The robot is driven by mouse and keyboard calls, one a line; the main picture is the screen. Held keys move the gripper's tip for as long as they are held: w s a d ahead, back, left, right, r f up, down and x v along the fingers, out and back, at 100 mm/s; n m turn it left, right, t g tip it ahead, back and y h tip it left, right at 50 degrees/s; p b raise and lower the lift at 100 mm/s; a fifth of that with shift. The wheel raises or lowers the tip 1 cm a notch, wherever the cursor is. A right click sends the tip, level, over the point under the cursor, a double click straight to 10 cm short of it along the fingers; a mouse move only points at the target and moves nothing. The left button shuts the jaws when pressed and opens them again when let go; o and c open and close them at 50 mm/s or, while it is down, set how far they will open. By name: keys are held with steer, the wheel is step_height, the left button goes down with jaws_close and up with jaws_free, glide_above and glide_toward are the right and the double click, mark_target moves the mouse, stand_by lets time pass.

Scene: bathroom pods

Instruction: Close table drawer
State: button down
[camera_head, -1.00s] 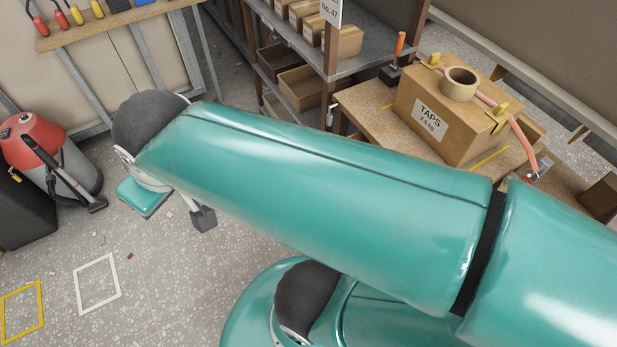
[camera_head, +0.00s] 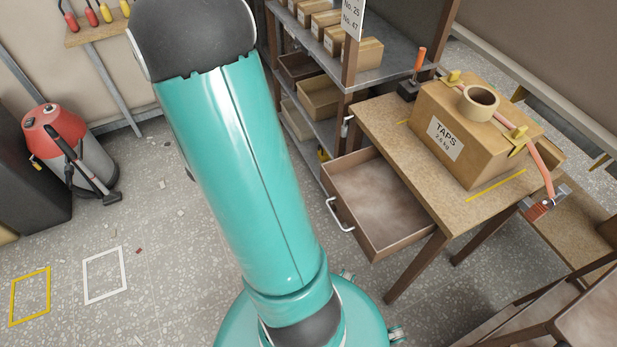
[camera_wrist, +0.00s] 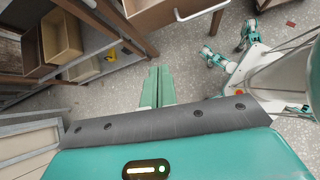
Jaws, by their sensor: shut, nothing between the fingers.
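The table drawer (camera_head: 375,204) is pulled out of the wooden table (camera_head: 385,118) and is empty inside. A pale metal handle (camera_head: 338,214) is on its front face. In the wrist view the drawer (camera_wrist: 160,14) shows at the top, with its handle (camera_wrist: 201,12) beside it. My gripper (camera_wrist: 158,70) shows in the wrist view with its two teal fingers together and nothing between them. The fingertips appear apart from the drawer and handle, pointing toward that side. In the head view my gripper is out of sight; only my arm shows.
A cardboard box marked TAPS (camera_head: 460,135) with a tape roll (camera_head: 478,101) stands on the table. A shelf with boxes (camera_head: 320,98) stands behind and left of the drawer. A red vacuum cleaner (camera_head: 65,145) stands far left. Floor left of the drawer is mostly clear.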

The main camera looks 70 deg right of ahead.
mark_target(330, 190)
steer(key=shift+n+g, duration=0.4)
steer(key=shift+n, duration=0.4)
steer(key=x, duration=1.1)
steer(key=s+r+x, duration=0.1)
steer(key=x, duration=0.5)
steer(key=shift+s+d+f, duration=0.2)
steer(key=shift+s+f, duration=0.05)
steer(key=shift+f, duration=0.05)
steer(key=shift+s+d, duration=0.25)
steer(key=shift+d, duration=0.15)
steer(key=shift+s+d, duration=0.1)
